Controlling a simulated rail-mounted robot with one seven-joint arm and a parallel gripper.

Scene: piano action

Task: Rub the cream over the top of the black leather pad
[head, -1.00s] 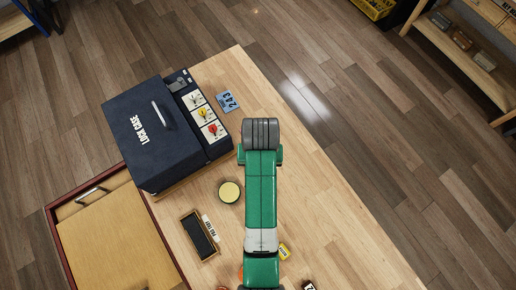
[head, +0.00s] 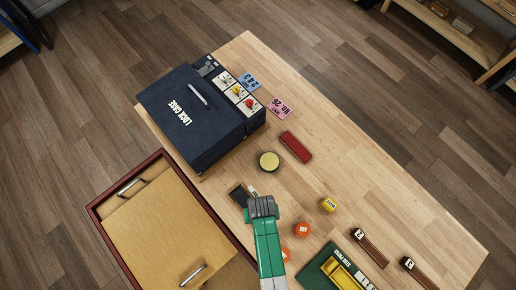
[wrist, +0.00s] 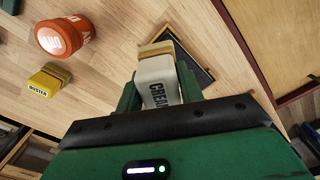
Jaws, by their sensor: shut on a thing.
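In the wrist view my gripper (wrist: 158,94) is shut on a white block marked CREAM (wrist: 157,82), which has a tan end (wrist: 155,50). The block's tan end is over or against the black leather pad (wrist: 190,60), which lies in a thin wooden frame; I cannot tell whether they touch. My gripper and the block cover part of the pad. In the head view the pad (head: 238,194) shows just left of my arm's grey part, which hides the gripper. A round tin with a pale yellow top (head: 268,160) stands beyond the pad.
The dark blue lock case (head: 190,115) stands at the back left. A red block (head: 296,147), orange pots (head: 303,229) and a yellow duster piece (head: 328,205) stand to the right.

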